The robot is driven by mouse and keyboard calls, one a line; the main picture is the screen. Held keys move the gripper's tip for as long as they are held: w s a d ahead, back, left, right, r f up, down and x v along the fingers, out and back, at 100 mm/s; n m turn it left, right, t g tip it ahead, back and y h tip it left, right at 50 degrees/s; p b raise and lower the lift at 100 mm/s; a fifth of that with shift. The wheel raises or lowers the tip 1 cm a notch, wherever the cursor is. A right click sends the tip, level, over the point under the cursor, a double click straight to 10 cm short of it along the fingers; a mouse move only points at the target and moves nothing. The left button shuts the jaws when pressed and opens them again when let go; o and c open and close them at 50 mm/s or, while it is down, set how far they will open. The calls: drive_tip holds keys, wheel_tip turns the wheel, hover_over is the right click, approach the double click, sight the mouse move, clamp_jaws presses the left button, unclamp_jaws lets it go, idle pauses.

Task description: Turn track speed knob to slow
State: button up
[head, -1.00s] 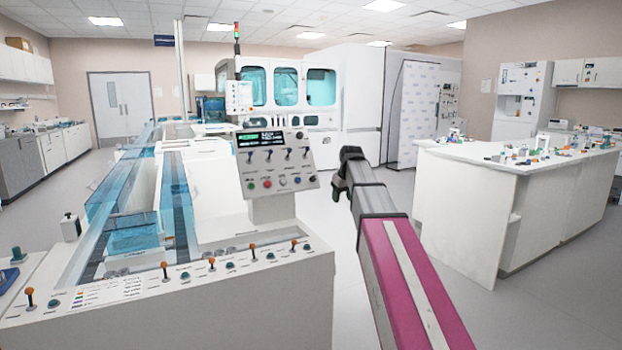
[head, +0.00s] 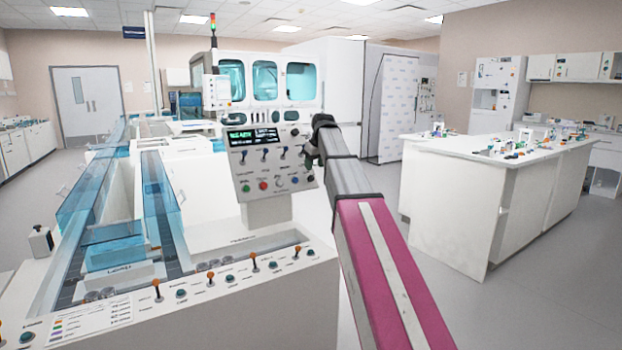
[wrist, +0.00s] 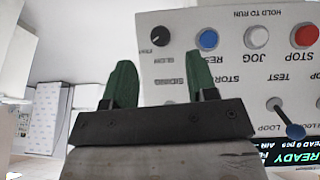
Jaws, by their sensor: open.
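The control panel (head: 268,165) stands on the machine, with a small lit display and rows of switches and buttons. Its black speed knob (head: 309,179) sits at the lower right, beside the blue button. In the wrist view the black knob (wrist: 160,36) shows upside down near the top, with lettering below it that looks like SLOW. My gripper (wrist: 157,78) is open and empty, its two green fingers spread. The knob lies beyond the gap between the fingertips, apart from them. In the head view my gripper (head: 316,146) overlaps the panel's right edge, above the knob.
In the wrist view, blue (wrist: 207,38), white (wrist: 256,37) and red (wrist: 305,36) buttons sit beside the knob. A toggle switch (wrist: 294,131) sticks out near the display. A white counter (head: 500,150) with small items stands at the right, with open floor between.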

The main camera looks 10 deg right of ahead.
sight(312, 178)
drive_tip(key=x, duration=0.7)
drive_tip(key=shift+r, duration=0.1)
drive_tip(key=c, duration=0.9)
